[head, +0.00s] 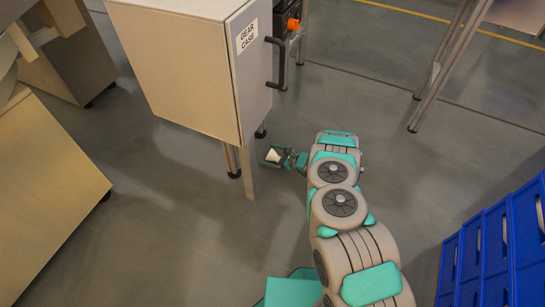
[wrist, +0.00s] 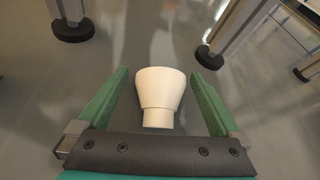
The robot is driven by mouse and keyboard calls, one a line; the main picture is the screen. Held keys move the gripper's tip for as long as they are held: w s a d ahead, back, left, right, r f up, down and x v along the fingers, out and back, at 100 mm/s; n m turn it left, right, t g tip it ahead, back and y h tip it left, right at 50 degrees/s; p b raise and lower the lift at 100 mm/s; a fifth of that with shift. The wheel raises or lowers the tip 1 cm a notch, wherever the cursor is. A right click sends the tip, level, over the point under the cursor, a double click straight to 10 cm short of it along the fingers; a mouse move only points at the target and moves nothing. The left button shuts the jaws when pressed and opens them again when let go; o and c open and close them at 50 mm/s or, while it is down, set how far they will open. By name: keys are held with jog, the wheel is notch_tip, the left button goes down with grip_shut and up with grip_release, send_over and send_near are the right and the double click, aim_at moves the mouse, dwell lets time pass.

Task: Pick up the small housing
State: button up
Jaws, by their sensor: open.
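The small housing is a white, cup-like piece, wider at one end and stepping down to a narrow neck. In the wrist view the small housing (wrist: 160,92) lies between the two green fingers of my gripper (wrist: 160,95), with a visible gap on each side. The gripper is open. In the head view the small housing (head: 273,155) shows as a small white shape at my gripper (head: 275,156), low near the floor beside the cabinet leg. I cannot tell whether the housing touches the floor.
A beige cabinet labelled GEAR CASE (head: 185,65) stands on legs just left of and behind my gripper. Its front leg (head: 248,170) is close by. Blue bins (head: 497,250) stand at the lower right. Table legs (head: 440,65) are at the upper right. Floor between (head: 430,160) is clear.

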jog(key=shift+w+a, duration=0.1)
jog(key=shift+a, duration=0.05)
jog(key=c, duration=1.3)
